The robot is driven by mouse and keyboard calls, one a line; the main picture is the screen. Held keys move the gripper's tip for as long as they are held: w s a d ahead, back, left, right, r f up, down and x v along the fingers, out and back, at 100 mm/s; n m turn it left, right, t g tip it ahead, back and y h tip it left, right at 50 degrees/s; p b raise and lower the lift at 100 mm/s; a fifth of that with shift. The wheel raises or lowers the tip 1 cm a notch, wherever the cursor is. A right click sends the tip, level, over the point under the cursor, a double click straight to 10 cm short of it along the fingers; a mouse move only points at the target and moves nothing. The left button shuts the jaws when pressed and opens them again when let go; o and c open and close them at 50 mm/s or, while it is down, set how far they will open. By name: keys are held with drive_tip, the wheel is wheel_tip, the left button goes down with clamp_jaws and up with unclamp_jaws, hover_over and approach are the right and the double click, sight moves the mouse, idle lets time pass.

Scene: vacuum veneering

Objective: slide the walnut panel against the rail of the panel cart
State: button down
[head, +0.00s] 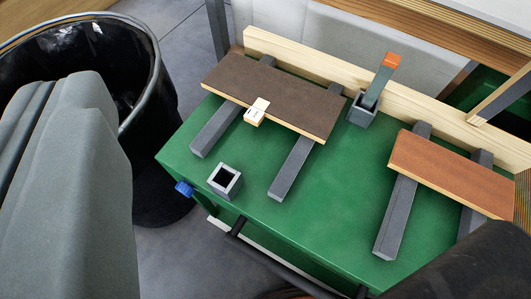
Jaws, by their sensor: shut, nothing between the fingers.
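The walnut panel (275,93) is a dark brown board with a pale front edge. It lies flat across two grey bearers on the green panel cart (335,195). The pale wooden rail (300,58) runs along the cart's back edge. Ends of the bearers show between the panel's back edge and the rail, so a narrow gap separates them. A small cream block (256,110) sits at the middle of the panel's front edge, partly over its top. I cannot make out my gripper's fingers in this view.
A reddish-brown panel (455,173) lies on two other bearers at right. A grey holder with an orange-topped green upright (378,80) stands between the panels. An empty square grey socket (225,180) is at front left. A black bin (135,80) stands left. Large grey folds (70,190) fill the left foreground.

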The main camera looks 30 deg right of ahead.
sight(266, 107)
drive_tip(key=w+d+f+m+g, duration=0.5)
drive_tip(key=w+f+g, duration=0.25)
drive_tip(key=f, duration=0.45)
drive_tip(key=w+d+f+m+g, duration=0.4)
drive_tip(key=w+f+g, duration=0.4)
drive_tip(key=f, duration=0.4)
drive_tip(key=shift+t+y, duration=0.3)
drive_tip(key=shift+t, duration=0.15)
drive_tip(key=f, duration=0.6)
drive_tip(key=w+f, duration=0.1)
drive_tip(key=f, duration=0.1)
drive_tip(key=shift+f, duration=0.4)
drive_tip(key=shift+w+d+f+m, duration=0.15)
drive_tip(key=shift+w+d, duration=0.3)
drive_tip(key=shift+d, duration=0.15)
drive_tip(key=shift+w+d+f+m, duration=0.15)
drive_tip(key=shift+w+d, duration=0.3)
drive_tip(key=shift+d, duration=0.1)
drive_tip(key=shift+w+d, duration=0.3)
drive_tip(key=shift+d, duration=0.2)
drive_tip(key=w+d, duration=0.2)
drive_tip(key=d, duration=0.1)
drive_tip(key=w+d, duration=0.1)
drive_tip(key=shift+w+d+r, duration=0.1)
drive_tip(key=shift+d, duration=0.3)
